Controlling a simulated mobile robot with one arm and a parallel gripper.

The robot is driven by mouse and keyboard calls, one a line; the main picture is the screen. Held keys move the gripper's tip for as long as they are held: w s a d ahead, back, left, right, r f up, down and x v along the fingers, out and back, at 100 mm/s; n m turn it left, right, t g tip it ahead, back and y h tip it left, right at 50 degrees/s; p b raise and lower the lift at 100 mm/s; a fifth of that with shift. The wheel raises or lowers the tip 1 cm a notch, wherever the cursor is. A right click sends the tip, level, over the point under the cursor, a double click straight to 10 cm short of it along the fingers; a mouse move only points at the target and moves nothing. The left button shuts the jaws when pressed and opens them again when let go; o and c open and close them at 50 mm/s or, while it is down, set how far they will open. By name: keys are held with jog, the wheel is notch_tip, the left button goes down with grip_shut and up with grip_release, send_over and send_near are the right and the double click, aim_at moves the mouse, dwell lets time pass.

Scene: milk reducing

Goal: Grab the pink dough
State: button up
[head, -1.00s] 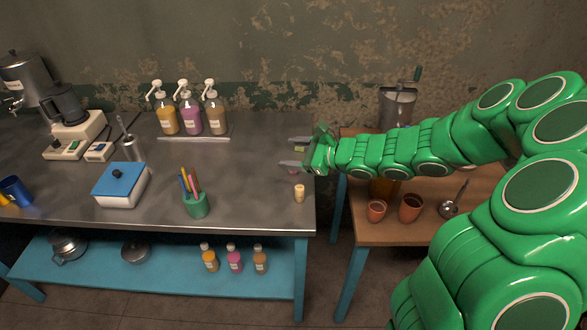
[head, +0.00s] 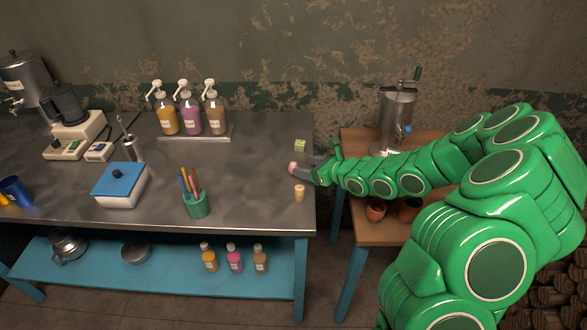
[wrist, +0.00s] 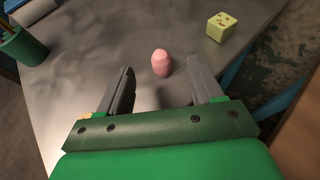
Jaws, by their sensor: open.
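The pink dough (wrist: 162,63) is a small rounded lump standing on the metal table. In the wrist view it lies between and just beyond the fingertips of my gripper (wrist: 158,75), with gaps on both sides. In the head view the dough (head: 293,168) shows near the table's right edge, at the tips of my gripper (head: 311,166). My gripper is open and holds nothing. Its fingers point left across the table, low and close to the dough.
A yellow-green cube (wrist: 221,26) sits beyond the dough to the right. A small tan piece (head: 299,193) stands nearer the table's front edge. A green cup of pencils (head: 196,202) stands to the left. The table between cup and dough is clear.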

aim_at(296, 166)
jog(key=shift+f+x, duration=0.25)
jog(key=shift+x, duration=2.3)
jog(key=c, duration=1.1)
